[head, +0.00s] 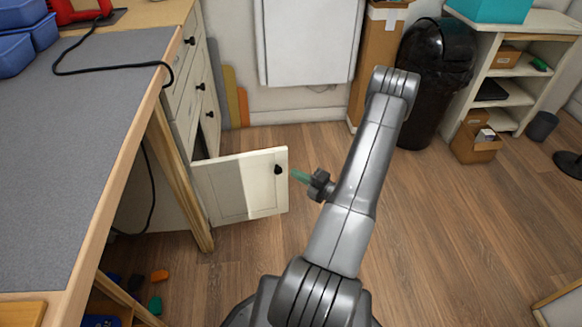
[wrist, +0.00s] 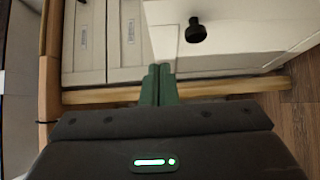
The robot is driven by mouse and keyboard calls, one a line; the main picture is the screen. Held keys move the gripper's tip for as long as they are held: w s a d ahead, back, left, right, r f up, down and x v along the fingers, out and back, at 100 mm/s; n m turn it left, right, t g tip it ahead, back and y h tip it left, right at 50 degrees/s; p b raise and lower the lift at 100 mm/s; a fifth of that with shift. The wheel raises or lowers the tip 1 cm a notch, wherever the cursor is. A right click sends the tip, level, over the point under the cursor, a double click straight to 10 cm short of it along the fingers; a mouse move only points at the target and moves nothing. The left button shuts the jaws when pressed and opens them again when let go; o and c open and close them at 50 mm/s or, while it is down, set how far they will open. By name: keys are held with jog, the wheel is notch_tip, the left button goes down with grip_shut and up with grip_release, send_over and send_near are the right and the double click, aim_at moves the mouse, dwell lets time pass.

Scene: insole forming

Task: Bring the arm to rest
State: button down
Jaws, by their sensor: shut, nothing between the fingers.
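My gripper (head: 301,177) is in the middle of the head view, its green fingers pointing left toward an open white cabinet door (head: 238,188). The fingertips are close to the door's dark knob (head: 278,170); whether they touch it is hard to tell in this view. In the wrist view my gripper (wrist: 160,72) is shut and empty, its two green fingers together. The dark knob (wrist: 196,31) stands apart from them, above and to the right. My grey arm stretches up from the bottom of the head view and hides part of the wrist.
A workbench (head: 85,130) with a grey top fills the left, with blue bins (head: 28,42) and a black cable on it. A black trash bin (head: 437,70) and white shelves (head: 520,70) stand at the back right. Wooden floor (head: 450,220) is clear on the right.

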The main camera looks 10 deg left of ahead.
jog(key=p+v, duration=0.1)
jog(key=v, duration=0.6)
jog(key=shift+w+d, duration=0.15)
jog(key=shift+d, duration=0.35)
jog(key=shift+a, duration=0.1)
jog(key=w+b+x, duration=0.1)
jog(key=b+x, duration=0.1)
jog(key=x, duration=1)
jog(key=shift+w, duration=0.15)
jog(key=shift+w, duration=0.1)
